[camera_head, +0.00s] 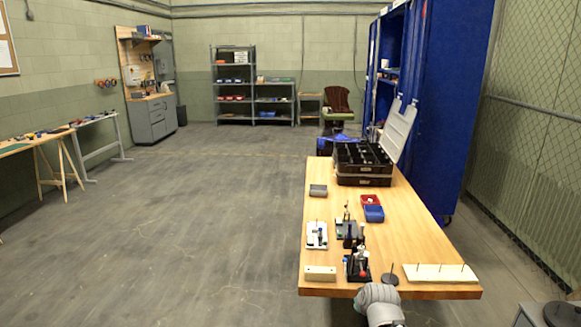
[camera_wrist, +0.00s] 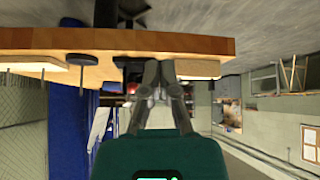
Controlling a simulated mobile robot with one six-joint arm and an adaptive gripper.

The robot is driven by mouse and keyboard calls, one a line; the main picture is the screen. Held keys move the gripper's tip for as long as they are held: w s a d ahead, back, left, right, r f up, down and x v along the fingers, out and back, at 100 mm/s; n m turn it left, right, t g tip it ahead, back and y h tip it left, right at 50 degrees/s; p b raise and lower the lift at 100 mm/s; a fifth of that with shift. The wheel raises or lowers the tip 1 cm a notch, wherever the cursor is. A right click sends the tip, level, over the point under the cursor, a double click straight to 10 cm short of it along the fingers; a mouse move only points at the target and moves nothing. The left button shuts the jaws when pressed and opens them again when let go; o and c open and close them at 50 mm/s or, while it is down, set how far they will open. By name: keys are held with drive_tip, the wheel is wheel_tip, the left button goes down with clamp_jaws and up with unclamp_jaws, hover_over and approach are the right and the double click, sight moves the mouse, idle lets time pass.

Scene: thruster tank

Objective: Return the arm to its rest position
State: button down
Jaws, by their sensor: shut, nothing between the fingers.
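My gripper (camera_wrist: 160,68) shows in the wrist view. Its two grey fingers are closed together with nothing held between them. The wrist picture is upside down, and the fingers point at the front edge of the wooden table (camera_wrist: 210,44). I cannot tell how far they are from it. In the head view, a grey rounded part of my arm is at the bottom, just in front of the table (camera_head: 425,285). The fingers are not visible in that view.
The table holds a toggle-clamp fixture (camera_head: 357,267), a pegged wooden board (camera_head: 440,273), a wooden block (camera_head: 320,273), red (camera_head: 370,199) and blue (camera_head: 374,214) bins, and a black organiser case (camera_head: 362,181). A blue cabinet (camera_head: 433,95) stands behind right. The floor (camera_head: 190,230) to the left is clear.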

drive_tip(key=s+a+f+m+g, duration=0.1)
drive_tip(key=s+a+f+g, duration=0.1)
drive_tip(key=s+g, duration=0.3)
drive_tip(key=s+a+f+g, duration=0.1)
drive_tip(key=s+a+g, duration=0.15)
drive_tip(key=s, duration=0.35)
wheel_tip(320, 180, up, 11)
drive_tip(key=p, duration=1.2)
drive_tip(key=shift+s+d+r, duration=0.15)
drive_tip(key=shift+d, duration=0.3)
